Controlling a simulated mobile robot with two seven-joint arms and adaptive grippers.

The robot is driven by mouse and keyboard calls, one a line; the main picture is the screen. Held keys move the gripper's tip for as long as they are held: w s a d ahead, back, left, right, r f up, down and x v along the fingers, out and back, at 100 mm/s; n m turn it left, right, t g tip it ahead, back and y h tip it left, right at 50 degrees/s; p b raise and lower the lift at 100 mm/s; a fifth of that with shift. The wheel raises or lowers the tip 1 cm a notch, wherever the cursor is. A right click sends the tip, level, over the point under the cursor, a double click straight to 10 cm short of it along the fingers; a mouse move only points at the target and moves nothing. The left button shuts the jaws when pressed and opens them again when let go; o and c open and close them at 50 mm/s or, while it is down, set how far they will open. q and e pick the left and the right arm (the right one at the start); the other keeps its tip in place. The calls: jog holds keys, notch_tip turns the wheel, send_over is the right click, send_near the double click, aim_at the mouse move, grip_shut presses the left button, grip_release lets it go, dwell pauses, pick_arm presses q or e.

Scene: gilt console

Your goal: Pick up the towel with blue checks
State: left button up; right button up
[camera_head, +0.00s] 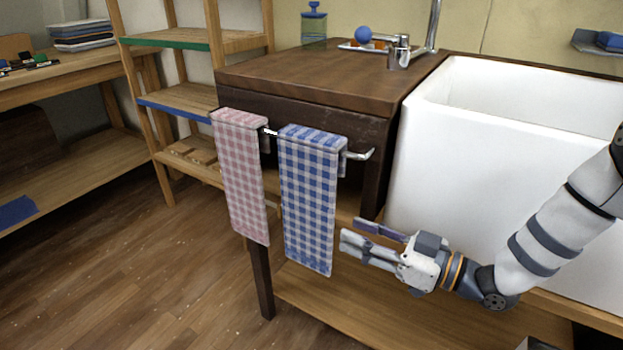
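The towel with blue checks (309,195) hangs over a metal rail on the front of a dark wooden counter. Its lower part hangs free below the rail. A towel with red checks (240,175) hangs to its left on the same rail. My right gripper (350,234) is just right of the blue-checked towel's lower part, fingers pointing left towards it. Its two fingers are apart with nothing visible between them. I cannot tell how far in depth it is from the towel. My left gripper does not show.
The metal rail (359,155) sticks out from the counter (310,75). A white sink (480,150) stands right, behind my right arm. A lower wooden shelf (330,310) lies below the towels. Wooden shelving (188,100) stands left. The floor (130,270) at front left is clear.

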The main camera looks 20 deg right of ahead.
jog(key=b, duration=0.1)
send_near(283, 204)
jog(key=x, duration=0.5)
jog(key=shift+w+f, duration=0.35)
jog(key=shift+w, duration=0.1)
jog(key=shift+d, duration=0.1)
grip_shut()
